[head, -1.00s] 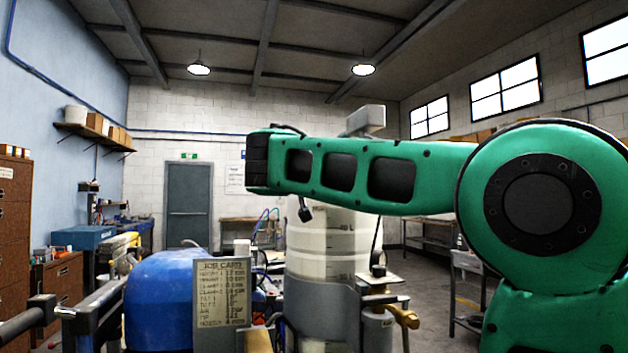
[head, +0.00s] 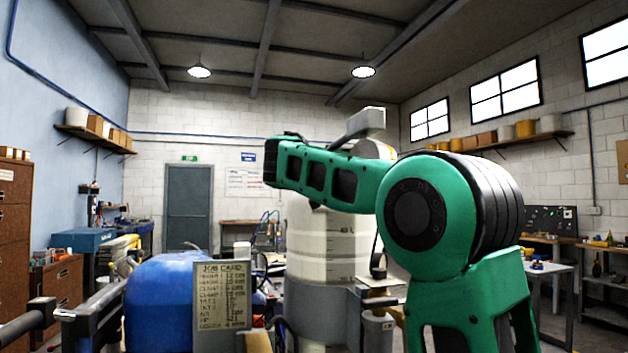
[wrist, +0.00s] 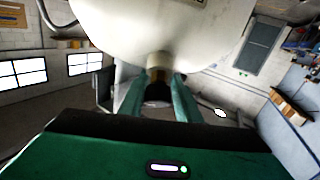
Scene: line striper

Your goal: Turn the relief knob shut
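The relief knob (wrist: 157,96) shows in the wrist view as a short dark cap below a brass collar (wrist: 158,62), beneath the rounded white tank (wrist: 160,25). My gripper (wrist: 160,78) has one green finger on each side of the knob and collar. The fingers stand apart, and thin gaps seem to show beside the knob, so I see no firm contact. In the head view the white tank (head: 320,245) stands at centre behind my green arm. My gripper and the knob are hidden there.
A job card (head: 221,295) and a blue rounded tank (head: 165,300) stand at front left, beside a black handlebar (head: 30,318). A grey canister (head: 377,328) is right of the white tank. A table (head: 548,268) stands farther right.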

